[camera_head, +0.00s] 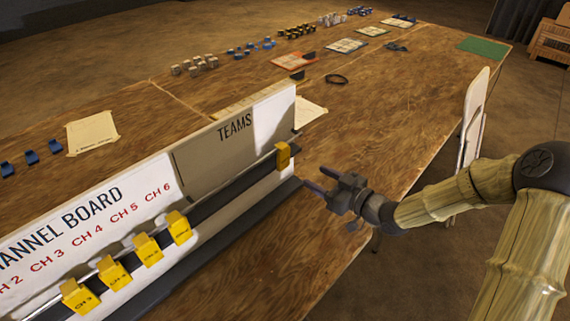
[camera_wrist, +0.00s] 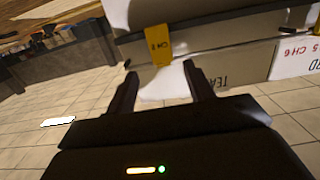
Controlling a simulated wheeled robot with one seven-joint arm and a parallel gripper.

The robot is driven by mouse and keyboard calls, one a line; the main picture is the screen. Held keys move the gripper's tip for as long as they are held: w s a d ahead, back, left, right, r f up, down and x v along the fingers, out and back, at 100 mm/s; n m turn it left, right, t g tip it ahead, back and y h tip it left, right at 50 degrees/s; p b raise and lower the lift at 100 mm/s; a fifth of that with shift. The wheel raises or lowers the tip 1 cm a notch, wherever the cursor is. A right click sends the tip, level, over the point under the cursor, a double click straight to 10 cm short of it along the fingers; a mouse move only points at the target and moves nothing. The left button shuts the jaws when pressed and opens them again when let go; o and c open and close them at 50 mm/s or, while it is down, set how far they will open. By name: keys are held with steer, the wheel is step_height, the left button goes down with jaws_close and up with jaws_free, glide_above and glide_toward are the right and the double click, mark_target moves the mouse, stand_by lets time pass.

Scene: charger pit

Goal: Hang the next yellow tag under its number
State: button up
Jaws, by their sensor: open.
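The white channel board (camera_head: 75,235) stands on the table at lower left, with red numbers up to CH 6. Several yellow tags (camera_head: 147,250) hang in a row on its rail below the numbers. A lone yellow tag (camera_head: 283,155) hangs at the right end, by the grey TEAMS panel (camera_head: 205,155). My gripper (camera_head: 319,180) is open and empty, to the right of this tag and a little lower in the picture. In the wrist view the lone tag (camera_wrist: 158,44) appears just beyond the gap between my open fingers (camera_wrist: 160,77), apart from them; its small print is hard to read.
A pale chair (camera_head: 473,115) stands at the right edge.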

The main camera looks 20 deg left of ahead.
mark_target(285, 155)
steer(key=b+x, duration=0.2)
steer(key=x, duration=1.1)
steer(key=shift+f+b, duration=0.1)
steer(key=shift+b, duration=0.25)
steer(key=c, duration=0.7)
steer(key=shift+c, duration=0.2)
steer(key=shift+r+p, duration=0.65)
steer(key=shift+r, duration=0.3)
steer(key=shift+d, duration=0.15)
